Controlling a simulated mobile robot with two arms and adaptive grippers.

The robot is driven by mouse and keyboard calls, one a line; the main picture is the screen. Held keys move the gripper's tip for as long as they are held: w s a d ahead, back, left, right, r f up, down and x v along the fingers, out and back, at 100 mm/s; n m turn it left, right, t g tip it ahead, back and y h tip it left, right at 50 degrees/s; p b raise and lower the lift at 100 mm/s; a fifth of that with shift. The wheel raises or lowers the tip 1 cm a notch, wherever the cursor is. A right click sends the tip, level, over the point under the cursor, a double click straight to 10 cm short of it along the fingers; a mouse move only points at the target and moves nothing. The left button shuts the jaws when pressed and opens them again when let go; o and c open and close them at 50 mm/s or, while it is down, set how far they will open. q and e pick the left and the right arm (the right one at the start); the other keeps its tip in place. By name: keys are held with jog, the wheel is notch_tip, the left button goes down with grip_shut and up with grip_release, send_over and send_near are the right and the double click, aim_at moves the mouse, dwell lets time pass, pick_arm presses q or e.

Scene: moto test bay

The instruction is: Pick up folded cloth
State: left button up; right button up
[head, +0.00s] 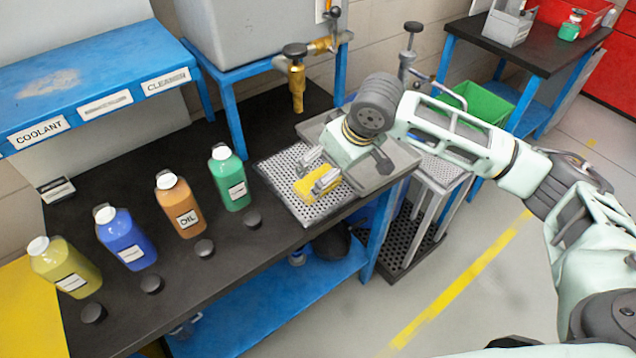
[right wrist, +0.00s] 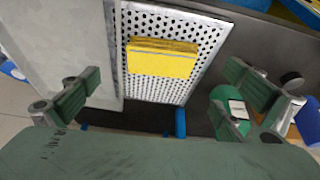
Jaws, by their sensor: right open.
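The folded cloth (head: 308,187) is a yellow, layered rectangle lying flat on a perforated metal tray (head: 272,168) at the bench's right end. In the right wrist view the cloth (right wrist: 162,59) lies ahead of my fingers on the perforated plate (right wrist: 143,91), with its folded layers showing along the upper edge. My right gripper (head: 317,168) is above the tray at the cloth, and its fingers partly cover the cloth in the head view. In the right wrist view my right gripper (right wrist: 160,95) is wide open with nothing between its fingers. My left gripper is not in view.
Green (head: 229,178), orange (head: 179,204), blue (head: 126,238) and yellow (head: 64,267) bottles stand left of the tray on the black bench (head: 205,290), with several black caps in front. A brass tap (head: 297,83) hangs behind the tray. A grey floor lies right of the bench.

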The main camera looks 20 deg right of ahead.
jog(key=x, duration=0.2)
jog(key=p+x, duration=0.1)
jog(key=x, duration=0.4)
jog(key=shift+s+p, duration=0.3)
jog(key=shift+w+a+f, duration=0.1)
jog(key=shift+w+f, duration=0.1)
jog(key=shift+f, duration=0.2)
jog(key=c, duration=0.9)
